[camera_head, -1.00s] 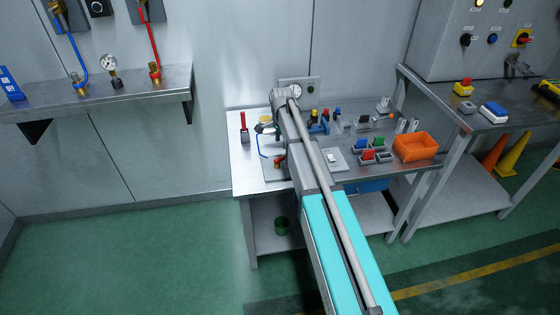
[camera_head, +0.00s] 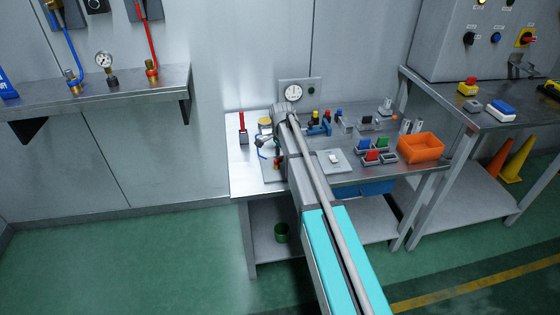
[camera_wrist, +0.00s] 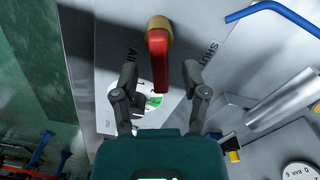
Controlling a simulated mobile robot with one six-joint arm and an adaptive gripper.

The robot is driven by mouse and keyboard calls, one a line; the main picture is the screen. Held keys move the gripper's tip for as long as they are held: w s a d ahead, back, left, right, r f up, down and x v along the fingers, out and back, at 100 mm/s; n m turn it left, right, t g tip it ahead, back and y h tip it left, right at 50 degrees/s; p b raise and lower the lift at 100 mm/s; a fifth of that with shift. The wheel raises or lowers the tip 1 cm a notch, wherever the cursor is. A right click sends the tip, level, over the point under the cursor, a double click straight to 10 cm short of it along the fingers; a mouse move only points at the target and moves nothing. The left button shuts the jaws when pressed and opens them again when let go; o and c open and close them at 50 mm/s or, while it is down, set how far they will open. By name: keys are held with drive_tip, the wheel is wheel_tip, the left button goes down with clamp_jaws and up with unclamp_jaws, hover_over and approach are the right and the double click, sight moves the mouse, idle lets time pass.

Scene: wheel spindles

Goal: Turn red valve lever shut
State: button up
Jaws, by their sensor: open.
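The red valve lever (camera_wrist: 159,62) shows in the wrist view, with a brass-coloured hub (camera_wrist: 159,24) at its far end. It points down the picture toward my gripper, over a grey plate (camera_wrist: 118,45) lettered AIR and SHUT. My gripper (camera_wrist: 160,72) is open, one finger on each side of the lever, with a visible gap on both sides. I cannot tell whether the fingertips are down at lever height. In the head view my arm hides most of the gripper and the valve area on the workbench (camera_head: 240,180).
A blue pipe (camera_wrist: 270,12) and a metal cylinder (camera_wrist: 282,100) lie to the right in the wrist view. In the head view, a red upright handle (camera_head: 242,130) stands left of the arm. Small bins and an orange bin (camera_head: 420,147) stand to its right.

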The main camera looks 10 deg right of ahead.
drive_tip(key=shift+f, duration=0.3)
